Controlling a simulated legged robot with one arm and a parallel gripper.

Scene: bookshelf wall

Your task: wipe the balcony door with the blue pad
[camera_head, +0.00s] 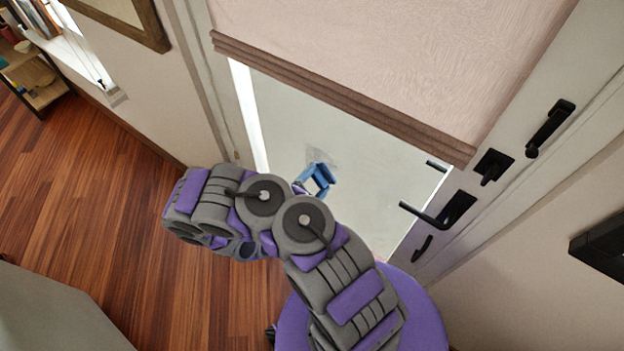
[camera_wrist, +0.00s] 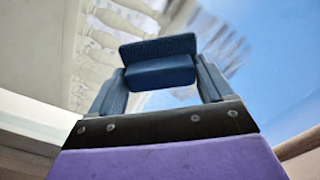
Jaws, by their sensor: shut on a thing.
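The balcony door (camera_head: 370,135) stands ahead, with a pale glass pane under a pinkish blind (camera_head: 390,50). A faint grey smudge (camera_head: 321,157) shows on the pane beside my gripper. My gripper (camera_head: 313,183) is in front of the pane's lower left part, partly hidden by my arm. It is shut on the blue pad (camera_head: 325,173). In the wrist view the blue pad (camera_wrist: 158,48) sits between the two fingers, its flat face away from the palm. Grey streaks (camera_wrist: 225,45) show behind it. I cannot tell whether the pad touches the glass.
Black door handles (camera_head: 440,210) stick out at the door's right edge. A dark wall-mounted object (camera_head: 600,248) is at the far right. A picture frame (camera_head: 130,20) hangs at the upper left, near a low shelf (camera_head: 38,82). The wooden floor (camera_head: 90,190) at left is clear.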

